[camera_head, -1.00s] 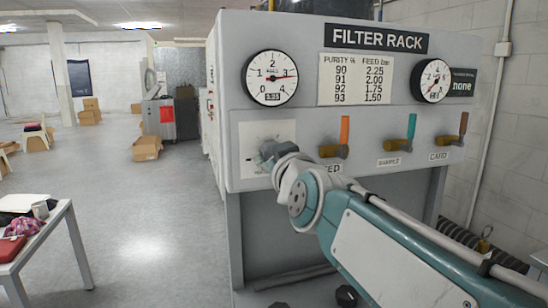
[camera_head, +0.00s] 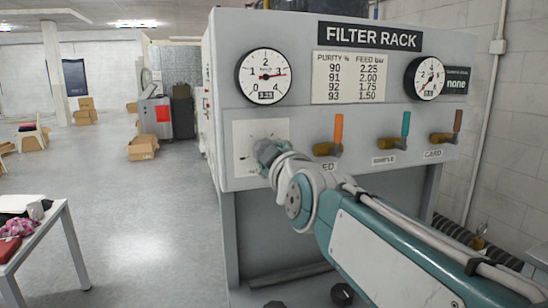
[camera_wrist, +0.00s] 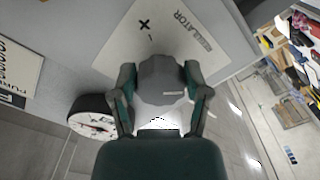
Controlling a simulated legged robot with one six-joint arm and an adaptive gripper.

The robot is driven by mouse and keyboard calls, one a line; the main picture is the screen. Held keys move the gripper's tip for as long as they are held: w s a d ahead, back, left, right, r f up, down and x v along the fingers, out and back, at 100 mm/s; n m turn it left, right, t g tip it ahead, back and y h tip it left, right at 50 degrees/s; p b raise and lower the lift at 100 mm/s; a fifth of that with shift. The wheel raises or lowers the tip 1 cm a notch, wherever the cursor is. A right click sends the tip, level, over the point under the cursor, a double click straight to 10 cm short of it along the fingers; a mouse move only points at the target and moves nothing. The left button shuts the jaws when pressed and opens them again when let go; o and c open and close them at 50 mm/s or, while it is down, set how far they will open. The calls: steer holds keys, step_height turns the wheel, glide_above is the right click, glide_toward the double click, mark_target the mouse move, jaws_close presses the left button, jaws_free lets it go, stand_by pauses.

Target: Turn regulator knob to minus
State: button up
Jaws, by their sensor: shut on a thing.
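The grey regulator knob (camera_wrist: 162,78) sits on a white plate marked REGULATOR (camera_wrist: 150,35) in the wrist view.
Orange, teal and brown valve levers (camera_head: 338,130) stand in a row right of the knob. A second gauge (camera_head: 425,78) and a purity chart (camera_head: 352,77) are above them. A table with cloths (camera_head: 55,222) is at lower left.

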steer(key=shift+a+r, duration=0.1)
steer(key=shift+r, duration=0.2)
steer(key=o, duration=1.1)
steer(key=shift+c, duration=0.2)
steer(key=shift+o, duration=0.4)
steer(key=shift+s+a, duration=0.1)
steer(key=shift+a, duration=0.05)
steer(key=shift+a+f, duration=0.1)
steer(key=shift+a, duration=0.1)
steer(key=shift+d, duration=0.3)
